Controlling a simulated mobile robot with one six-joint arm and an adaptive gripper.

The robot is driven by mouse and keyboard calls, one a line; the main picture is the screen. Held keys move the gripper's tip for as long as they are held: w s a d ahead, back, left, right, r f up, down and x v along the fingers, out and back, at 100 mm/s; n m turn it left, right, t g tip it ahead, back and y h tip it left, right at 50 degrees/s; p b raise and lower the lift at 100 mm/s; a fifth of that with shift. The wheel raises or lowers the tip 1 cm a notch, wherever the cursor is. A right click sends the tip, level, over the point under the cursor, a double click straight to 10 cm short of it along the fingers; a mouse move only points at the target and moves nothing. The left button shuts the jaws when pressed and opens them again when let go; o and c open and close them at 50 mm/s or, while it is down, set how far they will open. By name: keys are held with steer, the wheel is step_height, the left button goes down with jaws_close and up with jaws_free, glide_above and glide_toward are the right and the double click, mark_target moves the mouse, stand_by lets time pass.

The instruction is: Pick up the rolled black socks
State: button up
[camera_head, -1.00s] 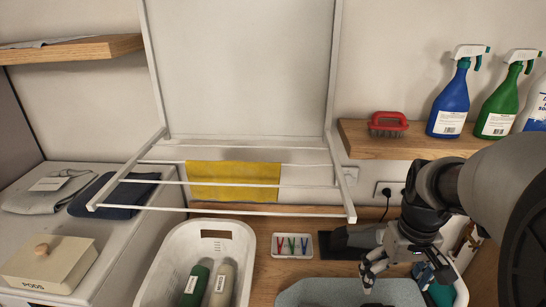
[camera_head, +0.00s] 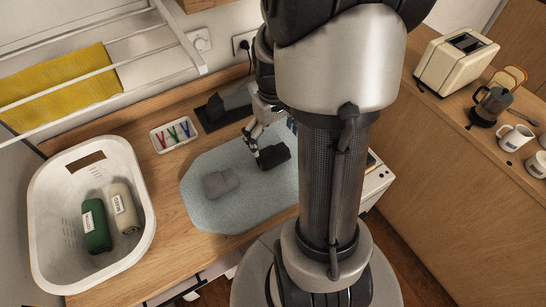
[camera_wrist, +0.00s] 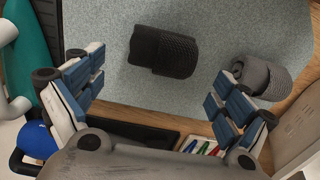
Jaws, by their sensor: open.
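The rolled black socks (camera_head: 273,157) lie on a blue-grey mat (camera_head: 215,215) on the wooden counter. In the wrist view the black socks (camera_wrist: 163,52) lie between and a little beyond my open fingertips. My gripper (camera_head: 254,140) is close beside the socks in the head view, at their upper left. In the wrist view my gripper (camera_wrist: 160,68) has its two blue-padded fingers wide apart with nothing between the pads. A grey sock roll (camera_head: 221,183) lies on the mat to the left; the right finger partly overlaps this grey roll (camera_wrist: 262,78) in the wrist view.
A white basket (camera_head: 60,265) holding green and beige rolls stands at left. A small white tray of coloured pegs (camera_head: 173,135) and a dark object on a black tray (camera_head: 228,105) sit behind the mat. A toaster and mugs stand at right. My arm hides the mat's right side.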

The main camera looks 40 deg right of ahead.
mark_target(273, 150)
steer(key=shift+f+b, duration=1.1)
steer(key=shift+f, duration=2.05)
steer(key=shift+r, duration=0.1)
steer(key=shift+s, duration=0.1)
steer(key=c, duration=1.1)
